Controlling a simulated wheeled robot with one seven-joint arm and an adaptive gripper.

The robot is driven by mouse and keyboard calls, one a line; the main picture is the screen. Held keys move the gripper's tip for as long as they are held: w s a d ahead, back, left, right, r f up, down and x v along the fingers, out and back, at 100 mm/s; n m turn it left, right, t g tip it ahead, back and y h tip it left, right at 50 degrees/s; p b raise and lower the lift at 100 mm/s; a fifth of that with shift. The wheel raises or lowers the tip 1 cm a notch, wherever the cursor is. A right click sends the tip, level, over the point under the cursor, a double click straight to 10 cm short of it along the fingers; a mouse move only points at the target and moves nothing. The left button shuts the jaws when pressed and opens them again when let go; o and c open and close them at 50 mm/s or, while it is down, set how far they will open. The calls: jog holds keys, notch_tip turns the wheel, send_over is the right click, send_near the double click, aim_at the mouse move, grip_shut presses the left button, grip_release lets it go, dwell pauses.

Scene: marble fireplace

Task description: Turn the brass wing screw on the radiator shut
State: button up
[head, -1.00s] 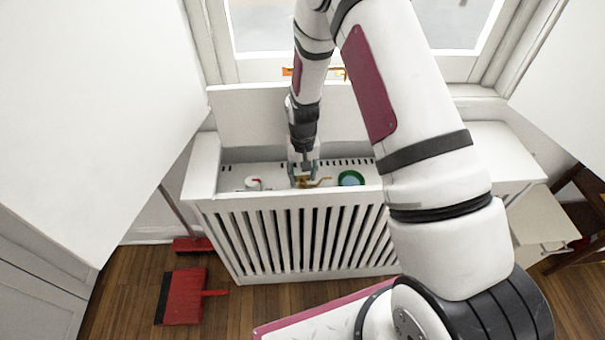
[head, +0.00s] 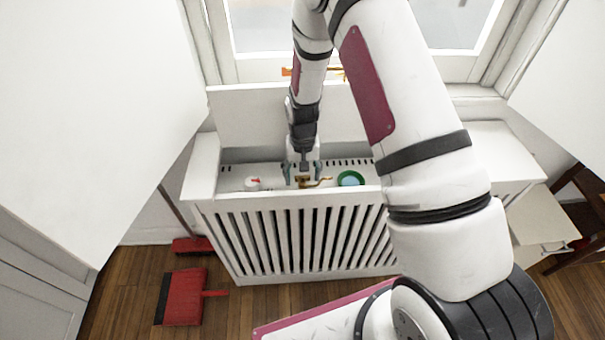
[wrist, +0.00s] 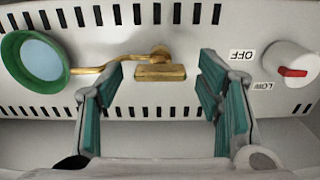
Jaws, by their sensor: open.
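The brass wing screw (wrist: 160,70) sits on the white perforated top of the radiator, its flat wing lying crosswise in the wrist view. In the head view the brass piece (head: 306,182) shows just below my gripper. My gripper (head: 302,174) points down into the open radiator cover. In the wrist view my gripper (wrist: 165,95) is open, with one teal-padded finger on each side of the wing. I see no contact between the pads and the wing.
A bent brass pipe (wrist: 110,64) leads left to a green-rimmed round gauge (wrist: 40,58). A white knob with a red mark (wrist: 291,64) stands at right beside OFF and LOW labels. The slatted white cover (head: 300,238) surrounds the radiator, its lid (head: 250,112) raised behind.

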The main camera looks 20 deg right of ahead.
notch_tip(320, 180, up, 12)
dwell(0.6)
jog(key=shift+r, duration=0.1)
notch_tip(320, 180, up, 11)
jog(key=p, duration=0.2)
send_over(302, 176)
jog(key=s, duration=0.4)
jog(key=s+r+n+t+p, duration=0.1)
jog(key=s+r+t+p, duration=0.1)
jog(key=s+r, duration=0.8)
jog(key=s+r+n+t+p, duration=0.1)
jog(key=s+r, duration=0.5)
jog(key=s, duration=0.3)
jog(key=s+r+n+t+p, duration=0.1)
jog(key=s+r+p, duration=0.1)
jog(key=s+r, duration=0.5)
jog(key=s, duration=0.2)
jog(key=shift+s+d, duration=0.3)
